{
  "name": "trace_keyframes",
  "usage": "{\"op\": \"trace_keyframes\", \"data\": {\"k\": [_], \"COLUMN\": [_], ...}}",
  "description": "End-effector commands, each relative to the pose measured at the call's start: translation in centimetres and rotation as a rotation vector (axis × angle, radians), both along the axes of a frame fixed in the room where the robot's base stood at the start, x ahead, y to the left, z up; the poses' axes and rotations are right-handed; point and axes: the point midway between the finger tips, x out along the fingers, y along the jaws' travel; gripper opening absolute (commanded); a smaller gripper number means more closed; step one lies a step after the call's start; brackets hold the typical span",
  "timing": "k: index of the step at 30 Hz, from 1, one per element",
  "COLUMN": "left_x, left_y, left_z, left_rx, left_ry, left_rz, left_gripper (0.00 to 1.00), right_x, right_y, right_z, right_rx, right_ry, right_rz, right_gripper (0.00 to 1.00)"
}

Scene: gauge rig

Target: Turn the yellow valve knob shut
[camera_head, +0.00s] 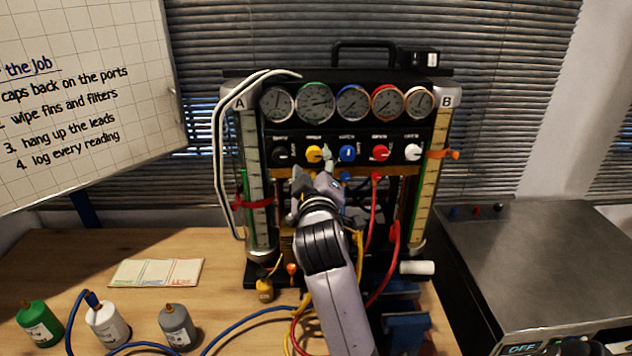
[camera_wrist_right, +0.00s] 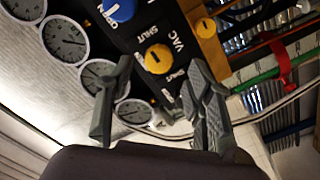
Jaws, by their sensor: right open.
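The gauge panel (camera_head: 345,128) stands upright on the table. The yellow valve knob (camera_head: 313,154) is second from left in its row of knobs, between a black knob (camera_head: 281,154) and a blue knob (camera_head: 348,153). My right gripper (camera_head: 313,165) is open and empty, right in front of and slightly below the yellow knob. In the right wrist view the yellow knob (camera_wrist_right: 158,58) appears just beyond and between the tips of the open fingers (camera_wrist_right: 156,78), with SHUT and VAC lettering beside it. Contact cannot be told. My left gripper is not in view.
A red knob (camera_head: 380,153) and a white knob (camera_head: 413,152) continue the row. Gauges (camera_head: 316,101) sit above. Glass tubes A (camera_head: 257,180) and B (camera_head: 428,170) flank the panel. Red leads (camera_head: 374,215) hang in front. Several small canisters (camera_head: 180,327) stand at front left.

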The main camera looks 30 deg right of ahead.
Motion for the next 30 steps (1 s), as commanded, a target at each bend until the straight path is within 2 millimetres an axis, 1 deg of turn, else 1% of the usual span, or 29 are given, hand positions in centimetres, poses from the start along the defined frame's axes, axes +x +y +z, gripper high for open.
{"op": "trace_keyframes", "data": {"k": [1, 6, 9, 12, 16, 30], "left_x": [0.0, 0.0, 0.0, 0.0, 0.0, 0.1], "left_y": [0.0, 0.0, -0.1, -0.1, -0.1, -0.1], "left_z": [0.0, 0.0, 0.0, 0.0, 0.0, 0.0], "left_rx": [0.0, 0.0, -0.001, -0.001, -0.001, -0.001], "left_ry": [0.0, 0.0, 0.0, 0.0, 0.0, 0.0], "left_rz": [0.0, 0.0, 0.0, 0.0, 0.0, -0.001], "left_gripper": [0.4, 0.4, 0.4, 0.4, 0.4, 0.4], "right_x": [-1.1, -3.9, -5.1, -5.8, -6.2, -6.1], "right_y": [0.6, 2.3, 3.1, 3.5, 3.7, 3.7], "right_z": [-0.1, -0.1, -0.1, -0.1, -0.1, -0.1], "right_rx": [0.003, 0.005, 0.004, 0.001, 0.001, 0.001], "right_ry": [0.001, 0.0, 0.002, 0.002, 0.002, 0.002], "right_rz": [-0.001, 0.0, 0.001, -0.001, -0.001, -0.001], "right_gripper": [0.48, 0.48, 0.48, 0.48, 0.48, 0.48]}}
